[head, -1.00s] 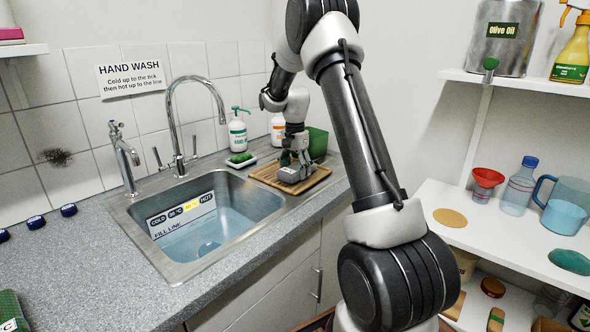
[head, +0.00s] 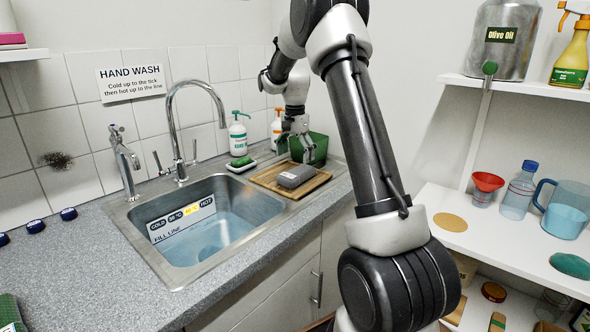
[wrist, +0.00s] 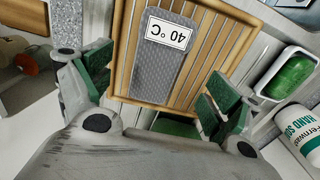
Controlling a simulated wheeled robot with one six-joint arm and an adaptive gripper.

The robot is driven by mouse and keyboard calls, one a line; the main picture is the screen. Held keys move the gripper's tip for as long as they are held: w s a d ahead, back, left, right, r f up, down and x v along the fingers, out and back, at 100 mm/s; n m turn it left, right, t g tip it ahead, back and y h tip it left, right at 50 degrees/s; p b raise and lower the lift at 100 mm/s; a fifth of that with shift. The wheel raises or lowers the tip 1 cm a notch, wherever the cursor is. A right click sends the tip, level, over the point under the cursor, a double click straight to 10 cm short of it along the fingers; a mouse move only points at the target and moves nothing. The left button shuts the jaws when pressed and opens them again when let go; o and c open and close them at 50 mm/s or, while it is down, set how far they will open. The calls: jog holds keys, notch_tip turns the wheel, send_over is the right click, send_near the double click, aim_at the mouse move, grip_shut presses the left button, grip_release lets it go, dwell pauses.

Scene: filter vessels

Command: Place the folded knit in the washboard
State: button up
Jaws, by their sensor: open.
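The folded knit (head: 297,176) is a grey folded bundle lying on the wooden slatted washboard (head: 262,178) to the right of the sink. In the wrist view the knit (wrist: 158,75) carries a white label reading 40 °C and rests on the slats of the washboard (wrist: 216,45), inside its rim. My gripper (head: 300,155) is above and behind the knit, apart from it. In the wrist view my gripper (wrist: 152,108) is open and empty, its green-padded fingers spread wide on either side.
The water-filled sink (head: 215,225) with a tall tap lies left of the washboard. Shelves (head: 500,240) with containers are at the right.

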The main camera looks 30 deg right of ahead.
aim_at(295, 173)
jog(key=s+a+r+n+t, duration=0.1)
jog(key=s+a+r+n, duration=0.2)
jog(key=s+r, duration=0.5)
jog(key=s+a+r+n+t, duration=0.1)
jog(key=s+a+r+n, duration=0.2)
jog(key=s+r, duration=0.55)
jog(key=s+a+f+n, duration=0.1)
jog(key=s+n, duration=0.1)
jog(key=s, duration=0.5)
jog(key=s+a+f+n+t, duration=0.1)
jog(key=s+f+n, duration=0.1)
jog(key=s, duration=0.5)
jog(key=s+a+f+n+t, duration=0.1)
jog(key=s+f+n, duration=0.1)
jog(key=s, duration=0.5)
jog(key=shift+a+f+n, duration=0.15)
jog(key=shift+a+n, duration=0.25)
jog(key=shift+n, duration=0.4)
